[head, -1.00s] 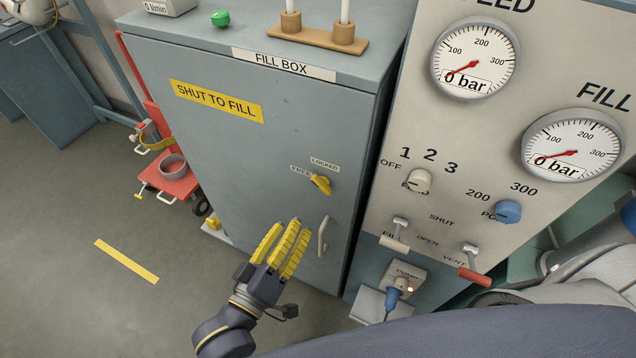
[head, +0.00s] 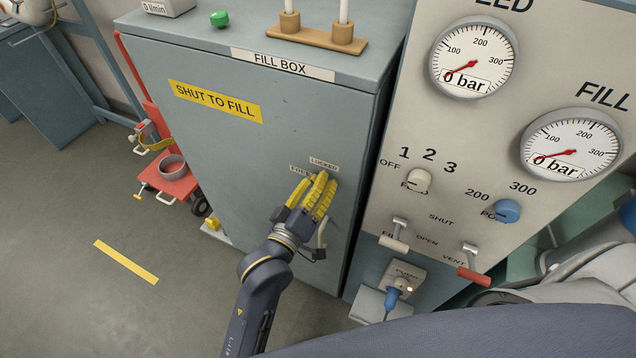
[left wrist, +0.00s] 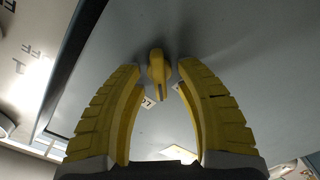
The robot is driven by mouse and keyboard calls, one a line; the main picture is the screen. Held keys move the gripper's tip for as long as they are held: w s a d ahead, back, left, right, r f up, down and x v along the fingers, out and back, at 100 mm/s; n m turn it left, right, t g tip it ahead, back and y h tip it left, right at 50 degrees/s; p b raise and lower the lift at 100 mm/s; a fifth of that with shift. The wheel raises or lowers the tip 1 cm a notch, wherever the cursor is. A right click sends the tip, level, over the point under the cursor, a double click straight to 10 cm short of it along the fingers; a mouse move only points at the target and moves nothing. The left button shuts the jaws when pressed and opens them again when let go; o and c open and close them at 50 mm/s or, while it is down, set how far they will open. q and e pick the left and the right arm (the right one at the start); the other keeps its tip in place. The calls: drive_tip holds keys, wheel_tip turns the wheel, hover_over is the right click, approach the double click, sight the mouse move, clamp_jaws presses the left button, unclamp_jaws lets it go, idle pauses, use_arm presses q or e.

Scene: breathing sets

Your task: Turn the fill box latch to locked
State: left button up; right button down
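The fill box (head: 236,136) is a grey-blue cabinet with its door shut. Its yellow latch (left wrist: 158,66) shows in the left wrist view, sticking out from the door between and just beyond my left fingertips. In the head view my fingers hide most of the latch, below the "LOCKED" label (head: 324,164) and right of the "FREE" label (head: 298,169). My left gripper (head: 322,181) is at the latch, its yellow fingers open on either side of it. I cannot see clear contact. It also shows in the left wrist view (left wrist: 160,72). My right gripper is not in view.
A pale door handle (head: 321,238) is just below my left gripper, partly behind it. A panel with gauges, knobs and levers (head: 440,215) stands close on the right. A red trolley (head: 172,178) is left of the box; the floor at lower left is clear.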

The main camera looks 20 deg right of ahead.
use_arm(q)
drive_tip(key=shift+o, duration=0.3)
clamp_jaws()
idle(0.4)
drive_tip(key=m, duration=0.4)
drive_tip(key=shift+d+r+m, duration=0.1)
drive_tip(key=shift+d+m, duration=0.05)
drive_tip(key=shift+m, duration=0.25)
drive_tip(key=shift+s+m, duration=0.1)
drive_tip(key=shift+m, duration=2.1)
drive_tip(key=shift+c, duration=0.3)
unclamp_jaws()
